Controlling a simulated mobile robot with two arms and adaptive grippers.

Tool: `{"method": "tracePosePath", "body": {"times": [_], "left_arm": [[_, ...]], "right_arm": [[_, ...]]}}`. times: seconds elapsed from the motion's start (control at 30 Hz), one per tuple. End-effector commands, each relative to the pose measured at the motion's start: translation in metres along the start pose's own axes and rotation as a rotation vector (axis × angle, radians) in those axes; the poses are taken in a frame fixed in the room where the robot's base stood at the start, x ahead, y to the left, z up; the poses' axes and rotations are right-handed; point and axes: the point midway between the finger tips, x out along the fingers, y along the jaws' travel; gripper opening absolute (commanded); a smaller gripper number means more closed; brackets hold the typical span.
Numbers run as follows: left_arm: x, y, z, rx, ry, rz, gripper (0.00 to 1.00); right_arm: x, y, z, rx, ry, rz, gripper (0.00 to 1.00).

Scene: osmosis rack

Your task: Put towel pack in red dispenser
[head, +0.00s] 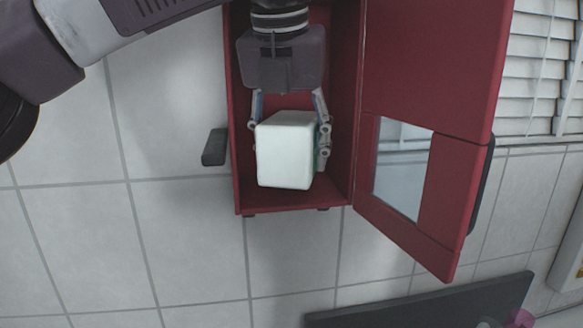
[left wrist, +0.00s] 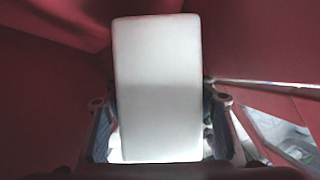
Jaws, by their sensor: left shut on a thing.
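The red dispenser (head: 240,190) is on the tiled wall in the head view, with its red door (head: 435,60) swung open to the right. My left gripper (head: 290,128) is inside the dispenser's opening and shut on the white towel pack (head: 285,158). The pack is in the lower part of the dispenser, just above its bottom edge; I cannot tell whether it touches the floor of it. In the left wrist view the pack (left wrist: 158,90) stands between the two fingers, with red walls around it. My right gripper is not in view.
The open door has a clear window (head: 402,165) and hangs close to the right of the opening. A dark lever (head: 214,147) sticks out on the dispenser's left side. White blinds (head: 540,70) are at the upper right. A dark panel (head: 420,305) lies below.

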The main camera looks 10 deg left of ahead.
Motion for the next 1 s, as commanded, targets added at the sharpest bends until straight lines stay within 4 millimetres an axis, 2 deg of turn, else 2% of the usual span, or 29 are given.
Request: {"method": "tracePosePath", "body": {"times": [0.1, 0.3, 0.5, 0.9, 0.93, 1.0], "left_arm": [[0.004, 0.001, -0.002, 0.0, -0.001, 0.0, 0.23], [0.028, 0.001, -0.012, 0.001, 0.001, 0.002, 0.23], [0.036, 0.003, -0.007, -0.003, -0.001, 0.0, 0.23], [0.041, 0.003, -0.009, -0.002, 0.001, -0.003, 0.23], [0.041, 0.003, -0.009, -0.002, 0.001, -0.002, 0.55], [0.041, 0.003, -0.009, -0.002, 0.001, -0.002, 0.59]], "right_arm": [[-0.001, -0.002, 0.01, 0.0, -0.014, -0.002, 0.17], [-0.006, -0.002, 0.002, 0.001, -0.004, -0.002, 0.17], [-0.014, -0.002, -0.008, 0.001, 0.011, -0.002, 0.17], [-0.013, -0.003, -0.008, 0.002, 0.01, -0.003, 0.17], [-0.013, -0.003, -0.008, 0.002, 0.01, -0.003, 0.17], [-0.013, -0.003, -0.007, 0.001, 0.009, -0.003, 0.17]]}}
